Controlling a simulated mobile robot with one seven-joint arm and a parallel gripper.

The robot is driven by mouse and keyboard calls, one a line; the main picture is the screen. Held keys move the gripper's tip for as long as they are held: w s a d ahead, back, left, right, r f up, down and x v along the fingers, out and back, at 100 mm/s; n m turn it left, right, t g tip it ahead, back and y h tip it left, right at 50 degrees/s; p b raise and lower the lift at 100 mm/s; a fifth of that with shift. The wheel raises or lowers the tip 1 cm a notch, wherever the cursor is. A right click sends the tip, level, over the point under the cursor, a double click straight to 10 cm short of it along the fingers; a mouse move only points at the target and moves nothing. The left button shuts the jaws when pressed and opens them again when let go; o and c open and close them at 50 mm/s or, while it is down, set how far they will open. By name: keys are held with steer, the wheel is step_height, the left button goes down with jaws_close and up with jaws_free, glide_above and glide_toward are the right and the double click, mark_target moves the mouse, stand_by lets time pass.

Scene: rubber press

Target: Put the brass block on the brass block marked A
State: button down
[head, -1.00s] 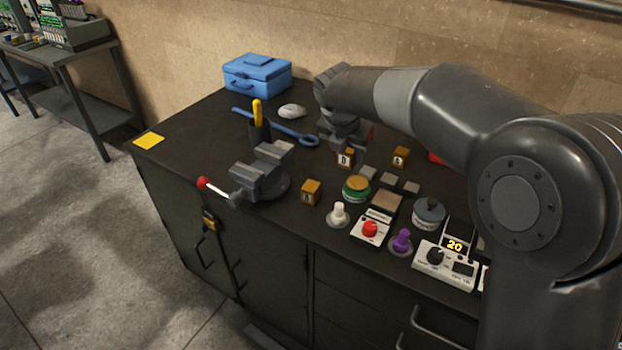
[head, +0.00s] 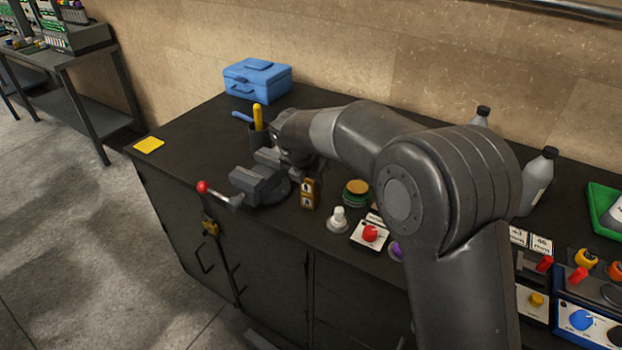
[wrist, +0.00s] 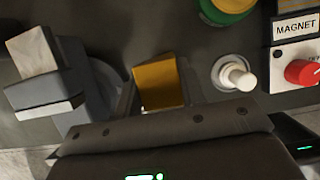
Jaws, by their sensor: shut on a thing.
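My gripper (head: 308,181) is shut on a brass block (head: 307,186), which also shows in the wrist view (wrist: 158,82) between the fingers. The held block is upright and directly above a second brass block (head: 307,202) on the bench. The lower block's dark label seems to read A, but it is very small. No clear gap shows between the two blocks, though I cannot tell for sure that they touch. In the wrist view the held block hides the lower one.
The grey vise (head: 262,184) with its red-knobbed handle stands close to the left of the blocks. A green and yellow button (head: 356,193), a white knob (head: 338,219) and a red-knobbed magnet box (head: 370,234) are to the right. My arm hides the bench behind.

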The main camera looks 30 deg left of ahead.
steer(key=c, duration=0.9)
jaws_free()
steer(key=shift+f, duration=0.1)
steer(key=v, duration=1.2)
